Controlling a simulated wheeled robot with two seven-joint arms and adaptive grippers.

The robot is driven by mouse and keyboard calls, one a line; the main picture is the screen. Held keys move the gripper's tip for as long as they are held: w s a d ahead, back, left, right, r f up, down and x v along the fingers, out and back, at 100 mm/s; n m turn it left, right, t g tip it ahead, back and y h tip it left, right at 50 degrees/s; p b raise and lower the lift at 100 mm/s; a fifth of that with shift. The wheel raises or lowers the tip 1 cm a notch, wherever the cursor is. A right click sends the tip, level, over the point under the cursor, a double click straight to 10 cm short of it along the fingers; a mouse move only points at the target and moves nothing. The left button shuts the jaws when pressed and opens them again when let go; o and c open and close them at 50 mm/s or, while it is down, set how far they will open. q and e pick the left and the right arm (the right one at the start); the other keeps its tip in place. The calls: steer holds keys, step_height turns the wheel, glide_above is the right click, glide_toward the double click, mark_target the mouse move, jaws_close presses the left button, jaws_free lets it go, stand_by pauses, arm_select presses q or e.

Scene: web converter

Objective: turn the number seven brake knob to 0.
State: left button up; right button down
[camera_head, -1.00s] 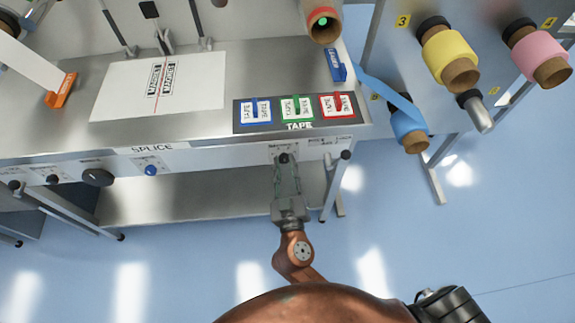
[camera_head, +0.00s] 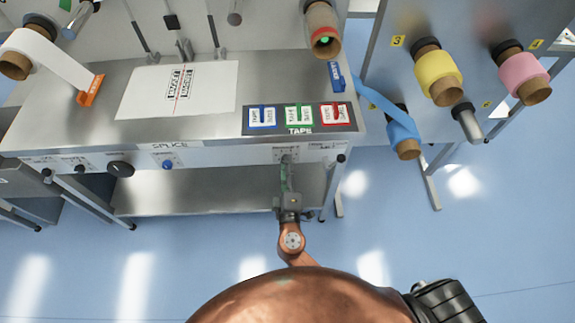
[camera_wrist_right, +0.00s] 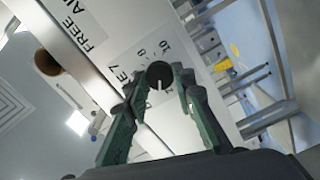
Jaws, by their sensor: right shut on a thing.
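The number seven brake knob (camera_wrist_right: 158,74) is a small dark round knob with a white pointer line. It sits on a pale plate (camera_wrist_right: 134,60) whose text ends in "KE7", with 0 and 10 marked close together beyond the knob. In the wrist view the white line points down the picture, away from those numbers. My right gripper (camera_wrist_right: 160,84) has its green-sided fingers shut on the knob, one on each side. In the head view my right gripper (camera_head: 287,163) reaches the bench's front panel below the TAPE tray and hides most of the knob. My left gripper is out of view.
The front panel also carries a larger black knob (camera_head: 120,169) and a blue button (camera_head: 167,164) to the left. The TAPE tray (camera_head: 300,131) lies on the bench top (camera_head: 190,123) above. Coloured rolls hang on the right panel. The blue floor in front is clear.

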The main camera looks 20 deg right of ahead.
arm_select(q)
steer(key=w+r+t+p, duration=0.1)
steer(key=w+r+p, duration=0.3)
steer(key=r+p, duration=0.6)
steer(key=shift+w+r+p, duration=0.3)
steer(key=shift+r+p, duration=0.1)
arm_select(e)
steer(key=shift+f+n, duration=0.15)
steer(key=shift+n, duration=7.65)
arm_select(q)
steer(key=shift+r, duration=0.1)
arm_select(e)
steer(key=shift+f, duration=0.1)
steer(key=c, duration=1.6)
jaws_free()
steer(key=v, duration=1.2)
